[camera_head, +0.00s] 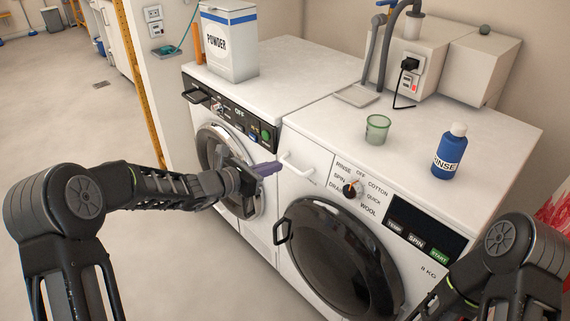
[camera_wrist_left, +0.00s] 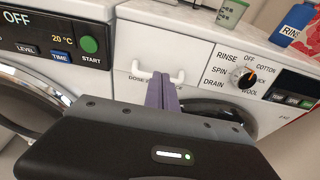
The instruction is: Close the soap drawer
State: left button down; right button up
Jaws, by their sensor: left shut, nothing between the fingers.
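The soap drawer (camera_head: 308,160) is the white front panel with a white bar handle at the upper left of the right washing machine. Its front looks about flush with the machine, with no clear gap in view. It also shows in the left wrist view (camera_wrist_left: 135,90), with its handle across the purple fingertips. My left gripper (camera_head: 268,168) is shut and empty, its purple fingers pointing at the drawer front beside the handle. I cannot tell whether the fingertips touch it. My right gripper is out of view; only its arm shows at lower right.
The right washing machine (camera_head: 480,195) has a closed round door, a dial and a display. A green cup (camera_head: 377,129) and a blue rinse bottle (camera_head: 450,151) stand on top. The left machine (camera_head: 290,65) carries a powder box (camera_head: 229,45). Open floor lies at left.

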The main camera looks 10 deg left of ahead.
pick_arm(q)
jog(key=v, duration=0.5)
jog(key=shift+s+a+r, duration=0.1)
jog(key=shift+s+a, duration=0.1)
jog(key=s+a+f+m+g+y+p, duration=0.1)
jog(key=s+f+m+g+y, duration=0.25)
jog(key=s+f+m, duration=0.55)
jog(key=s+f+m+g+y+p, duration=0.2)
jog(key=s+f+m+g, duration=0.3)
jog(key=f, duration=0.7)
jog(key=s+d+f+m+g+p, duration=0.1)
jog(key=s+d+m+p, duration=0.3)
jog(key=s, duration=0.7)
jog(key=s+d+f+m+g+p, duration=0.1)
jog(key=s+d+m+p, duration=0.3)
jog(key=s, duration=0.8)
jog(key=d+m, duration=0.2)
jog(key=m, duration=0.2)
jog(key=shift+d+f+p, duration=0.15)
jog(key=shift+f+p, duration=0.05)
jog(key=shift+p, duration=0.1)
